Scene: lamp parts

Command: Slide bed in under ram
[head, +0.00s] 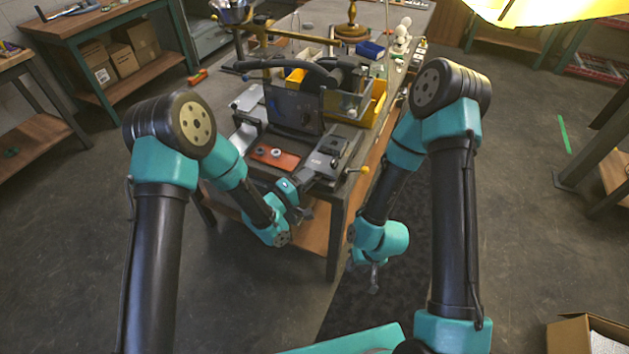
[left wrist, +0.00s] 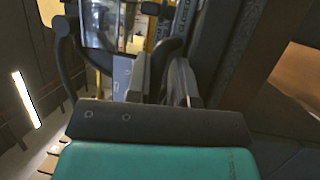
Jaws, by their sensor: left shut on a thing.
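The bed (head: 345,150) is a grey sliding plate with a dark block on it, at the front right of the bench top. The ram's press (head: 293,108) is a dark upright body with a long black lever, just behind and to the left of the bed. My left gripper (head: 302,186) is low at the bed's front end and appears shut on its front part. The left wrist view shows its two grey fingers (left wrist: 163,85) close together; the part between them is mostly hidden. My right gripper (head: 374,283) hangs empty in front of the bench; its finger gap is too small to judge.
A reddish-brown tray (head: 276,158) with small round parts lies left of the bed. A yellow-knobbed lever (head: 364,170) sticks out at the bench's right front edge. Yellow bins (head: 376,105) stand behind.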

